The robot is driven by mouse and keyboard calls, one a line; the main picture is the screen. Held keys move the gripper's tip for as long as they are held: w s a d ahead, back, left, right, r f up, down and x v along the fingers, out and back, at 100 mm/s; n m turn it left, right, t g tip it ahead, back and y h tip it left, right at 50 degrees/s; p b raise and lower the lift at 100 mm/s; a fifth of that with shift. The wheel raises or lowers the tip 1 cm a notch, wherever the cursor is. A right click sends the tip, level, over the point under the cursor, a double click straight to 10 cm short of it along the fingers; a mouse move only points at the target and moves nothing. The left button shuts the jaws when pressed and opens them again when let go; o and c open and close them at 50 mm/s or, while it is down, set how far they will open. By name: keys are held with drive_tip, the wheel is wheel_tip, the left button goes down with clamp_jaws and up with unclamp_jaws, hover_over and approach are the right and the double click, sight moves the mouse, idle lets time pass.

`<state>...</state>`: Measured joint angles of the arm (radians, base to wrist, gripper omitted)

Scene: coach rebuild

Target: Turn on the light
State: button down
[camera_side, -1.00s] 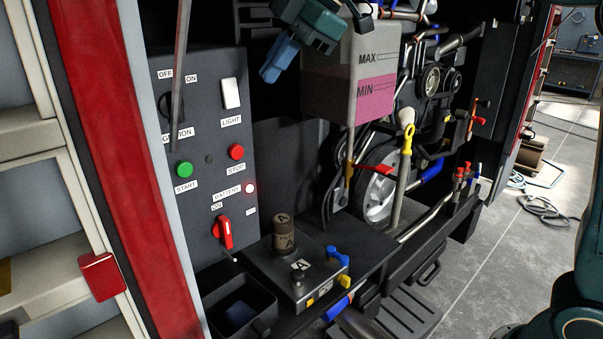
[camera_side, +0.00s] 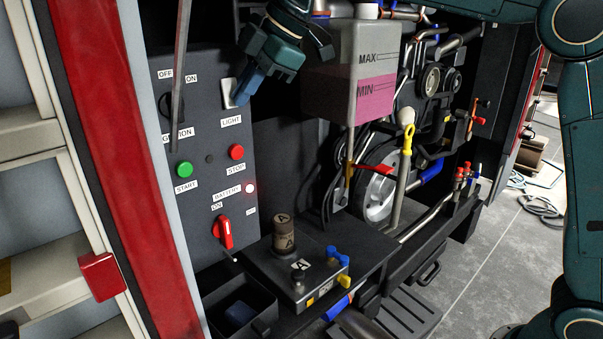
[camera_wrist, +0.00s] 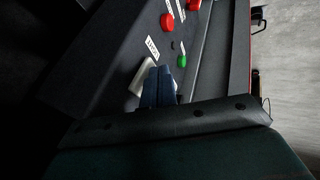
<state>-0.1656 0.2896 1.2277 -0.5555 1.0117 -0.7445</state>
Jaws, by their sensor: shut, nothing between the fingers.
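The white light switch (camera_side: 229,93) sits on the dark control panel above the "LIGHT" label (camera_side: 231,121). My gripper (camera_side: 240,100) is shut and empty, with its blue fingertips at the right side of the switch, covering part of it. In the wrist view the shut fingers (camera_wrist: 160,72) lie right beside the white switch (camera_wrist: 140,78), next to the "LIGHT" label. They look to be touching or almost touching it; I cannot tell which. I cannot tell from the switch's look whether the light is on.
The same panel (camera_side: 205,155) holds a green start button (camera_side: 184,170), a red stop button (camera_side: 236,152), a lit battery lamp (camera_side: 250,188) and a red battery knob (camera_side: 223,232). A tank (camera_side: 340,60) with pink fluid stands close to the right of my gripper.

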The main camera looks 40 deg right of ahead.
drive_tip(key=shift+w+f, duration=0.1)
idle(0.5)
drive_tip(key=shift+w+t, duration=0.15)
drive_tip(key=shift+t, duration=0.25)
drive_tip(key=shift+r, duration=0.9)
